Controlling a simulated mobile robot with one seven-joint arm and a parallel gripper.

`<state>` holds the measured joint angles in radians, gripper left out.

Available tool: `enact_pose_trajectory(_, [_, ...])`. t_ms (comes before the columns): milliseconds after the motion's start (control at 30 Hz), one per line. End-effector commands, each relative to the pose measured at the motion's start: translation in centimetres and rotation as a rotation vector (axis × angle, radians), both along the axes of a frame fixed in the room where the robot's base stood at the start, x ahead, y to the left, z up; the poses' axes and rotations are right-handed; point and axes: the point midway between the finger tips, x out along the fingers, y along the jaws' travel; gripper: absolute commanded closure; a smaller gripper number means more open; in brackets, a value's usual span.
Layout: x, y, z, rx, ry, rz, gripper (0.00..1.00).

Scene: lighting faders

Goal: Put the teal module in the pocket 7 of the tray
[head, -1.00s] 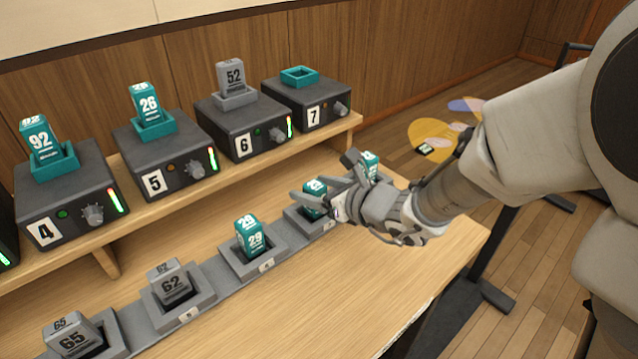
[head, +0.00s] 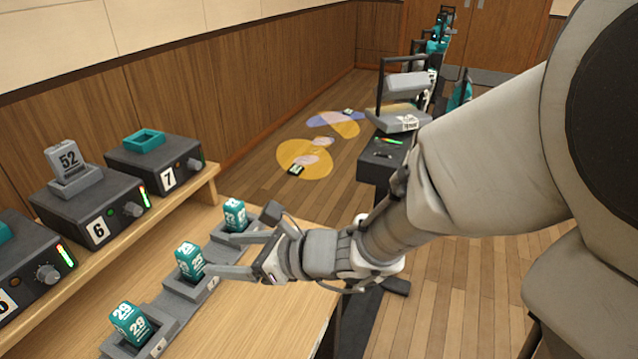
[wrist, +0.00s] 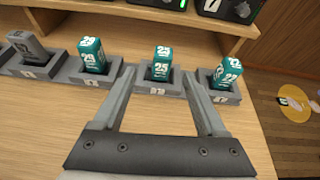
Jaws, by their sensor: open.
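The grey tray (head: 170,308) is a row of pockets along the bench. A teal module marked 25 (head: 189,262) stands in one pocket and also shows in the wrist view (wrist: 161,67). Teal modules marked 29 (head: 130,322) and, at the right end, what looks like 22 (wrist: 228,74) stand in the pockets on either side. The end pocket's label (wrist: 221,99) looks like 7. My gripper (head: 222,254) is open and empty. Its fingers point at the module marked 25, one toward each side, apparently short of it.
A shelf behind the tray bears dark boxes. Box 7 (head: 155,166) has an empty teal socket (head: 144,140) on top; box 6 (head: 90,210) holds a grey module 52 (head: 68,160). A grey module (wrist: 27,47) stands farther left in the tray. The bench front is clear.

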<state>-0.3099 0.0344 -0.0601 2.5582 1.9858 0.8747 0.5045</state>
Motion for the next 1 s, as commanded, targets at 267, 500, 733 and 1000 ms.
enact_pose_trajectory(267, [-4.7, -1.7, 2.9, -0.251, -0.354, 0.356, 0.26])
enact_pose_trajectory(500, [-8.5, -6.5, 3.2, -0.610, -0.693, 0.713, 0.26])
enact_pose_trajectory(733, [-10.2, -13.9, 3.4, -1.038, -0.927, 1.038, 0.26])
enact_pose_trajectory(1000, [-10.8, -22.4, 5.3, -1.492, -1.001, 1.346, 0.26])
